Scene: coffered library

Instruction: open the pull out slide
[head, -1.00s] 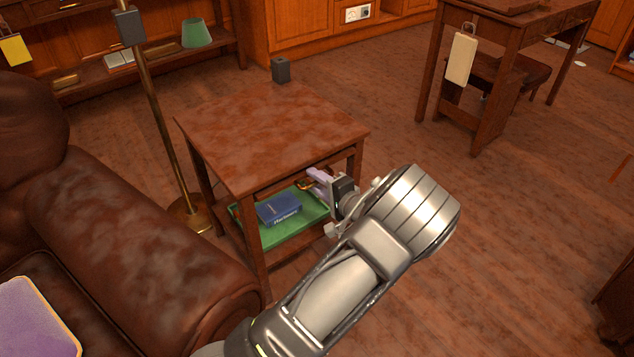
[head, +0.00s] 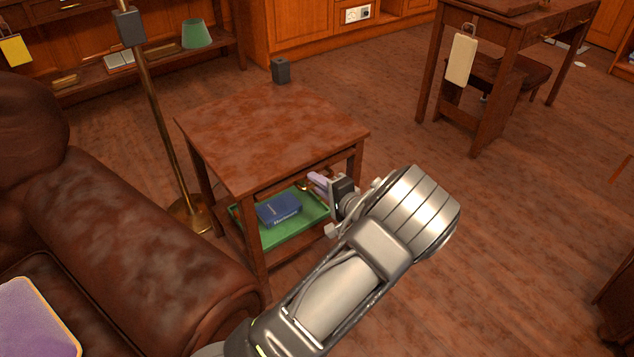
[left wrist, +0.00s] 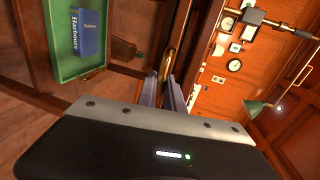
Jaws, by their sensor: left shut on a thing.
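The side table (head: 265,130) stands in the middle of the head view, beside the sofa. The pull out slide sits just under its top, and its front is partly hidden by my arm and the tabletop's shadow. A brass handle (left wrist: 171,62) is on its front in the left wrist view. My left gripper (head: 318,182) is at the table's front, below the top's edge. Its lilac fingers, also in the left wrist view (left wrist: 164,92), are shut on the brass handle. How far out the slide stands I cannot tell. My right gripper is not in view.
A green tray (head: 310,227) with a blue book (head: 279,208) lies on the table's lower shelf. A brown leather sofa (head: 150,240) is close on the left, and a brass lamp pole (head: 160,120) stands behind it. The floor (head: 530,230) to the right is clear.

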